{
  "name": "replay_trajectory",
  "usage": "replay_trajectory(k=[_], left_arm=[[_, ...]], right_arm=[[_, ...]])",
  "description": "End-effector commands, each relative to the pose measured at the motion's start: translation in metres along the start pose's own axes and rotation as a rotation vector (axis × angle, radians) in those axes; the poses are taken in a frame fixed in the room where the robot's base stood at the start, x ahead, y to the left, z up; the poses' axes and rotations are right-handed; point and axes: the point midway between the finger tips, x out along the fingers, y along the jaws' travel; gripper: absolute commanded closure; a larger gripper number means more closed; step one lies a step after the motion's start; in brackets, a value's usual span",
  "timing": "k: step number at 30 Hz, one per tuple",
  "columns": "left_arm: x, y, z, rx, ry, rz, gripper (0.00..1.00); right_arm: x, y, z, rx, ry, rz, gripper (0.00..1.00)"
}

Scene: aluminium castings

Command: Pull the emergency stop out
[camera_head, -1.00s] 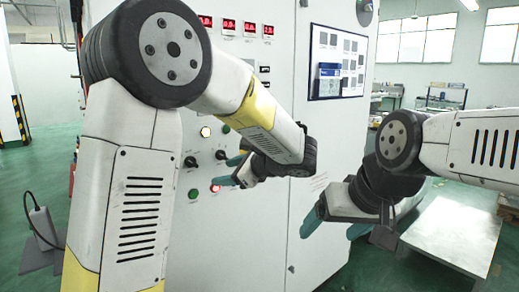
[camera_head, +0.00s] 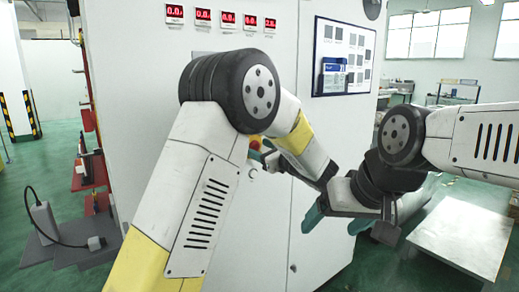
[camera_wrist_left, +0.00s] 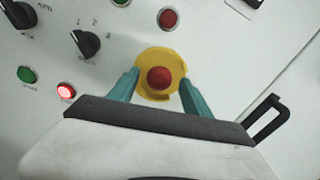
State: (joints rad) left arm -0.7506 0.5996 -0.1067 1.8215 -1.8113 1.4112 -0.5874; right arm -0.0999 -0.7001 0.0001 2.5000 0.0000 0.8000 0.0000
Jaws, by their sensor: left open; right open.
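The emergency stop, a red mushroom button (camera_wrist_left: 159,78) on a round yellow plate (camera_wrist_left: 161,58), is on the white cabinet front in the left wrist view. My left gripper (camera_wrist_left: 160,88) is open, with its teal fingers on either side of the button's lower part. I cannot tell whether the fingers touch it. In the head view the red and yellow of the emergency stop (camera_head: 255,143) show beside my left gripper (camera_head: 260,158), mostly hidden by my left arm. My right gripper (camera_head: 335,222) is open and empty in front of the cabinet's right part.
The cabinet (camera_head: 145,110) carries red displays (camera_head: 228,18) on top. Around the stop are a red button (camera_wrist_left: 168,19), black knobs (camera_wrist_left: 85,44), a green button (camera_wrist_left: 27,75) and a lit red button (camera_wrist_left: 66,91). A black handle (camera_wrist_left: 266,122) sticks out at right.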

Motion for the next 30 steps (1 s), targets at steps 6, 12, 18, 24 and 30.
replay_trajectory(k=[6,12,18,24,30], left_arm=[[0.0021,0.0001,0.0001,0.000,0.000,0.000,0.43],[0.0019,0.0002,0.0002,0.000,0.000,0.000,0.70],[0.0017,0.0001,0.0002,-0.001,0.000,0.000,1.00],[0.0017,0.0001,0.0003,-0.001,0.000,0.000,1.00],[0.0016,0.0001,0.0003,-0.001,0.000,0.000,1.00]], right_arm=[[0.0000,0.0000,0.0000,0.000,0.000,0.000,0.20],[0.0000,0.0000,0.0000,0.000,0.000,0.000,0.20],[0.0000,0.0000,0.0000,0.000,0.000,0.000,0.20],[0.0000,0.0000,0.0000,0.000,0.000,0.000,0.20],[0.0000,0.0000,0.0000,0.000,0.000,0.000,0.20]])
